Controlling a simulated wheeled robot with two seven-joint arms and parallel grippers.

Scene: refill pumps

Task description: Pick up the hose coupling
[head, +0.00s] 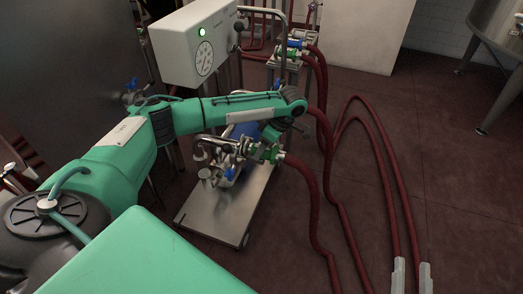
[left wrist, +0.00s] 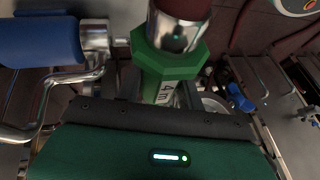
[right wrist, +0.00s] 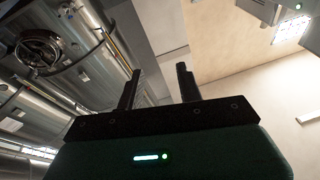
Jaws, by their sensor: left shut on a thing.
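The hose coupling (left wrist: 165,68) is a green hexagonal fitting with a metal collar, on the end of a dark red hose. In the head view the coupling (head: 280,157) is at the pump cart, and its hose (head: 312,195) runs down to the floor. My left gripper (head: 265,152) is shut on the coupling; its fingers are mostly hidden in the left wrist view. I cannot tell whether the coupling is still joined to the pump. My right gripper (right wrist: 157,84) is open and empty, its two fingers apart and pointing up at the ceiling.
The blue pump (head: 240,132) stands on a steel cart (head: 215,222) below a white gauge box (head: 195,42). A second stand with couplings (head: 290,55) is behind. Red hoses (head: 375,135) loop over the floor at right. A steel tank (head: 497,25) is far right.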

